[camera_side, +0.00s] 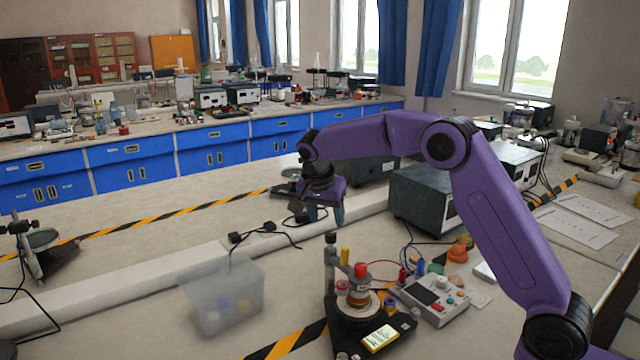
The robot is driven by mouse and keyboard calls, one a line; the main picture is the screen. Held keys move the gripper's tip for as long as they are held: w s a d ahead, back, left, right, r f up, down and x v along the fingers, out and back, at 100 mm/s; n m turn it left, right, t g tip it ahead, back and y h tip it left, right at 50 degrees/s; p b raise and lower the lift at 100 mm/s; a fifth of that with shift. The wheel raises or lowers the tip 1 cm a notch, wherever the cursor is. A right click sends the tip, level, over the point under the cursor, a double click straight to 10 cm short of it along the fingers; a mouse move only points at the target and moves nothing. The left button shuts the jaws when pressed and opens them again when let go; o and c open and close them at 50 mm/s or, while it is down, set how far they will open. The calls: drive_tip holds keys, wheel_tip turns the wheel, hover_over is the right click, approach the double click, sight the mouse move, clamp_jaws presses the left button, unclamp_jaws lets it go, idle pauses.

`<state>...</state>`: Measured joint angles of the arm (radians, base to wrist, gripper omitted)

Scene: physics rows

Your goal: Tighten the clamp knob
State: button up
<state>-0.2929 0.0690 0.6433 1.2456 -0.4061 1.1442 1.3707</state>
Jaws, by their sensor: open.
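A small bench device with a black base (345,335) stands at the front centre. It carries a dark upright post (330,262), a round pale plate and a red knob (361,269) on top of a stacked column. A second red cap (342,286) sits just left of it. I cannot tell which of these is the clamp knob. My gripper (325,215) points down above the bench, behind and above the device. It is open, apart from the device, and no object shows between its fingers.
A clear bin (222,295) with small items stands left of the device. A grey meter box (433,298) with cables is close on its right. A dark instrument (430,200) stands behind. A white raised strip (130,283) crosses the bench; the bench at left is mostly free.

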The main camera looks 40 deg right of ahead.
drive_tip(key=v, duration=1.1)
drive_tip(key=shift+a, duration=0.15)
drive_tip(key=shift+r, duration=0.1)
drive_tip(key=shift+s, duration=0.1)
drive_tip(key=s+a+f+n+y, duration=0.1)
drive_tip(key=s+a+f+n, duration=0.1)
drive_tip(key=s+n, duration=0.55)
drive_tip(key=s+a+f+n+y, duration=0.2)
drive_tip(key=s+n, duration=0.3)
drive_tip(key=s, duration=0.5)
drive_tip(key=s+d+f+n, duration=0.3)
drive_tip(key=s, duration=0.5)
drive_tip(key=s+d+f+n+g, duration=0.1)
drive_tip(key=s+d+f+n, duration=0.1)
drive_tip(key=s, duration=0.7)
drive_tip(key=s+d+f+n+g+y, duration=0.1)
drive_tip(key=s+d+f+n, duration=0.2)
drive_tip(key=s+d+n, duration=0.2)
drive_tip(key=s+n, duration=0.1)
drive_tip(key=s, duration=0.2)
drive_tip(key=shift+s+f, duration=0.2)
drive_tip(key=shift+f, duration=0.15)
drive_tip(key=shift+n, duration=0.25)
